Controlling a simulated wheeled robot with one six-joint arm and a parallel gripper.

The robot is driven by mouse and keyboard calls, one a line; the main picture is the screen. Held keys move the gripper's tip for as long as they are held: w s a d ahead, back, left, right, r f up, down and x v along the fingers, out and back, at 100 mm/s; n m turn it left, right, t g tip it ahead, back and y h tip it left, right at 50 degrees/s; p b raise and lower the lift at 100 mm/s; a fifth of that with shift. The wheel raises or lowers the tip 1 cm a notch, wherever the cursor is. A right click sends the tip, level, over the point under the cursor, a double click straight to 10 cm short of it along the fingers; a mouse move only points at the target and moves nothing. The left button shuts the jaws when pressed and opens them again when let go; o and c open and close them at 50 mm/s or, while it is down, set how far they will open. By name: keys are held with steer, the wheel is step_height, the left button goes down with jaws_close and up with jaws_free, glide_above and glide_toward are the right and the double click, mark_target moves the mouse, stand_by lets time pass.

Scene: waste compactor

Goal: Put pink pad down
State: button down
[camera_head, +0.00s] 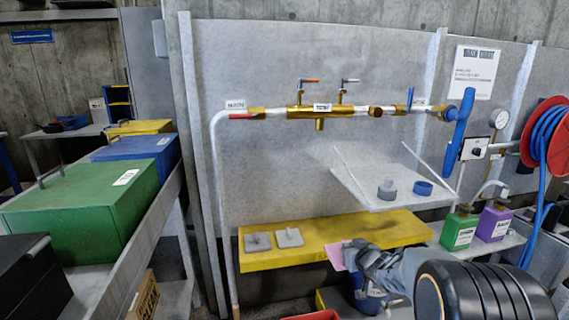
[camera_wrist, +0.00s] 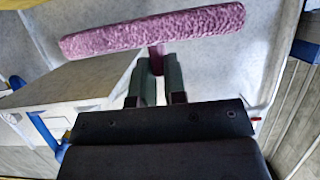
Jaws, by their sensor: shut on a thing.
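The pink pad (camera_wrist: 150,31) is a flat, rough-textured slab with a short stem on its underside. My gripper (camera_wrist: 155,72) is shut on that stem, and the slab extends to both sides beyond the fingertips in the wrist view. In the head view the pad (camera_head: 336,256) shows as a small pink piece at the tip of my gripper (camera_head: 352,254). It overlaps the front of the yellow shelf (camera_head: 330,228) in the picture; I cannot tell whether it touches it.
Two grey pads with knobs (camera_head: 289,238) lie on the shelf's left part. Green (camera_head: 459,229) and purple (camera_head: 494,222) bottles stand to the right. The yellow shelf's middle is clear. Brass piping (camera_head: 320,112) runs above.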

steer(key=shift+w+a+r, duration=0.1)
steer(key=shift+w+a, duration=0.1)
steer(key=shift+a, duration=0.05)
steer(key=shift+s+a+f, duration=0.15)
steer(key=shift+s+f, duration=0.05)
steer(key=shift+f, duration=0.1)
steer(key=s+a+f+m+h, duration=0.15)
steer(key=s+f, duration=0.25)
steer(key=f, duration=0.6)
steer(key=s+a+f+m+h, duration=0.1)
steer(key=s+f+h, duration=0.15)
steer(key=f, duration=0.85)
steer(key=shift+y, duration=0.5)
steer(key=r+p, duration=1.9)
steer(key=r, duration=0.1)
steer(key=shift+s+a+r+p, duration=0.15)
steer(key=shift+s+a+p, duration=0.1)
steer(key=shift+p, duration=0.15)
glide_toward(343, 270)
steer(key=s+f, duration=0.1)
steer(key=s+a+f, duration=0.1)
steer(key=f, duration=0.1)
steer(key=shift+s+a+f, duration=0.15)
steer(key=shift+a, duration=0.1)
